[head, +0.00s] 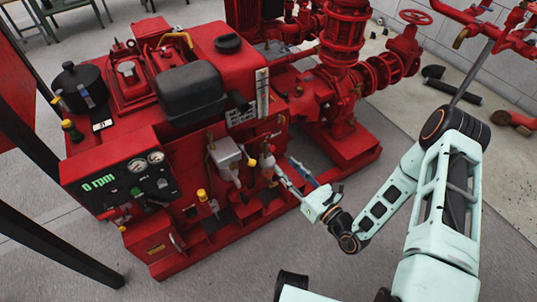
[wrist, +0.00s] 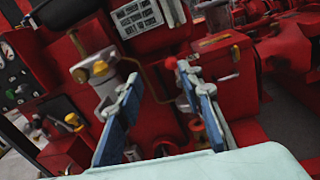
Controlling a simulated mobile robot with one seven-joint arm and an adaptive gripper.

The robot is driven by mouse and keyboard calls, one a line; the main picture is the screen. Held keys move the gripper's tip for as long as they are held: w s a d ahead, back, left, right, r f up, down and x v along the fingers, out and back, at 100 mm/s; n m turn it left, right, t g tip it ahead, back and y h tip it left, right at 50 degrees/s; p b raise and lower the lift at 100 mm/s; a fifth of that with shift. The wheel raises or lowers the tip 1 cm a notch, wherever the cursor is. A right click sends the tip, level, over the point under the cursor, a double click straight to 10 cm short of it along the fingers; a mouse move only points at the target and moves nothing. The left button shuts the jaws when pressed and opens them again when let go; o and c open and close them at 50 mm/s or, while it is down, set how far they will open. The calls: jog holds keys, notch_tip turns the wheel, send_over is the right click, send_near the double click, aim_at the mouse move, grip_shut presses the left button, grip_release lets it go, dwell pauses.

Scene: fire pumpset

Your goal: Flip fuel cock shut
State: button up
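The red pumpset engine (head: 215,50) stands in front of me. Small fuel fittings are on its near side: a grey metal housing (head: 226,152) and, to its right, a pale fitting with a red part (head: 267,162). I cannot tell for sure which part is the fuel cock. My gripper (head: 283,163) reaches to the right-hand fitting. In the wrist view my gripper (wrist: 160,76) is open, its two blue-padded fingers wide apart. A small red knob (wrist: 171,62) shows between the fingertips, near the right one. I cannot tell whether a finger touches it.
A control panel (head: 145,175) with gauges reads 0 rpm at the left. A yellow-capped fitting (head: 202,195) sits low on the engine. Red pump pipework (head: 345,75) stands behind, right. Bare floor (head: 290,245) lies in front of the base.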

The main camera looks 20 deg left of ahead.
aim_at(273, 149)
jog(key=w+a, duration=0.2)
jog(key=w+a+f+m+b, duration=0.1)
jog(key=w+a, duration=0.1)
jog(key=a, duration=0.1)
jog(key=w+a+m+t+h+b, duration=0.1)
jog(key=w+a, duration=0.1)
jog(key=w, duration=0.1)
jog(key=shift+w+a+f, duration=0.1)
jog(key=shift+a+f, duration=0.1)
jog(key=shift+f, duration=0.1)
jog(key=shift+c, duration=0.4)
grip_shut()
